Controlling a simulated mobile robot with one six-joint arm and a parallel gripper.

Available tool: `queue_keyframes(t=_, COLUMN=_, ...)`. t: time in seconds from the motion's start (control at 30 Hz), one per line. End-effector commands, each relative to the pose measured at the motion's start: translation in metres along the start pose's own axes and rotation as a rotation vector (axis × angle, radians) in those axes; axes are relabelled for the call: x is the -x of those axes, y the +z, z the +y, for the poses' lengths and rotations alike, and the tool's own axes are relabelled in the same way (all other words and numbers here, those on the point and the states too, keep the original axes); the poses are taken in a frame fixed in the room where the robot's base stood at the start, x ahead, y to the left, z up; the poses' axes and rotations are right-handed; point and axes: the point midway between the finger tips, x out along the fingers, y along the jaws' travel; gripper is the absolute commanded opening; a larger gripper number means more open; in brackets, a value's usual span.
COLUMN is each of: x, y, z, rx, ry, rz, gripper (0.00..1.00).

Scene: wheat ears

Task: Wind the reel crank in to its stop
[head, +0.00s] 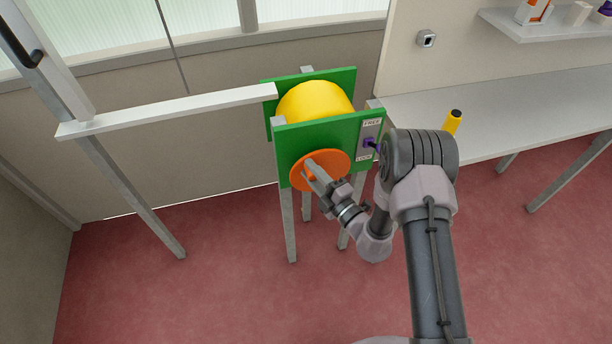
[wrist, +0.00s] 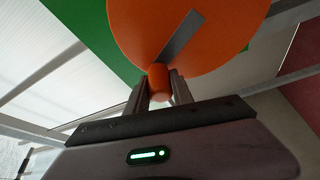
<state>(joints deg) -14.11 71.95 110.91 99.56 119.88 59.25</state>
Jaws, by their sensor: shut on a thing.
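The reel has a yellow drum (head: 315,100) between two green side panels (head: 345,135). An orange disc (head: 335,168) is on its near face. In the wrist view, a grey crank bar (wrist: 181,37) runs across the orange disc (wrist: 215,45) down to an orange handle knob (wrist: 158,82). My gripper (head: 310,168) is at the disc's face. In the wrist view its fingers (wrist: 158,90) are shut on the knob, one on each side. A plate marked FREE at the top and LOCK at the bottom carries a purple lever (head: 368,142); its exact setting is unclear.
A long white beam (head: 170,110) extends left from the reel to a slanted post. The red floor (head: 210,270) is clear left of the reel's legs.

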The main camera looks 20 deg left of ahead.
Motion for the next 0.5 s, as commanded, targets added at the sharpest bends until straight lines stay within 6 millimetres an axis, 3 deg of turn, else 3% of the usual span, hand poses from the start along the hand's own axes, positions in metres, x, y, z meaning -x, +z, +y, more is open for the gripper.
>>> queue_keyframes(t=0.5, x=0.010, y=0.025, z=0.016, rx=-0.383, ry=0.159, rz=-0.002, gripper=0.00)
